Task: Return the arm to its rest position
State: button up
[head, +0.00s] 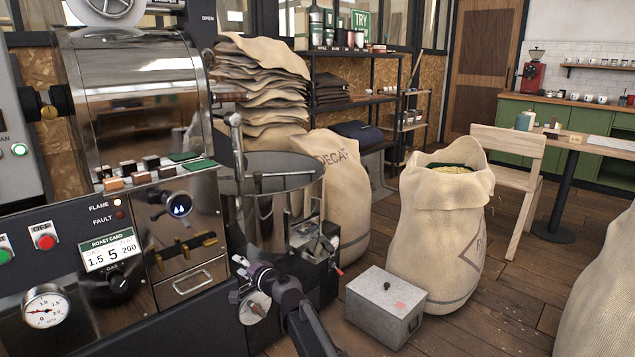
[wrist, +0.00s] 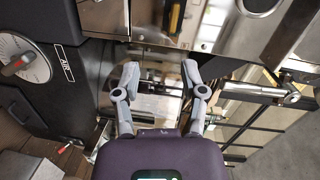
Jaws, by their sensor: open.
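My gripper (wrist: 161,80) shows in the wrist view with its two grey fingers spread apart and nothing between them. In the head view my gripper (head: 243,283) is in front of the lower part of the roaster (head: 140,215), close to the round cooling bin (head: 272,175). My arm reaches up to it from the bottom of the picture. In the head view the fingers are small and partly lost against the dark machine. I cannot tell whether they touch it.
A grey metal box (head: 385,305) stands on the floor right of my arm. Behind it are an open sack of beans (head: 442,235) and a DECAF sack (head: 340,190). Another sack (head: 605,290) is at the right edge. Wooden floor (head: 500,310) lies clear between them.

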jog(key=s+d+f+n+g+h+p, duration=0.2)
jog(key=s+d+f+g+h, duration=0.15)
jog(key=s+d, duration=0.7)
jog(key=s+d+f+n+g+h+p, duration=0.25)
jog(key=s+d+g+h, duration=0.2)
jog(key=d, duration=1.15)
jog(key=s+d+f+n+g+h+p, duration=0.25)
jog(key=s+d+f+h, duration=0.2)
jog(key=s+d, duration=0.65)
jog(key=w+d+r+p, duration=0.1)
jog(key=r+p, duration=1.7)
jog(key=r, duration=0.1)
jog(key=w+d+r+m+p, duration=0.1)
jog(key=w+r+p, duration=0.1)
jog(key=r+p, duration=1.7)
jog(key=shift+d+h, duration=0.2)
jog(key=shift+h, duration=0.15)
jog(key=shift+r, duration=0.1)
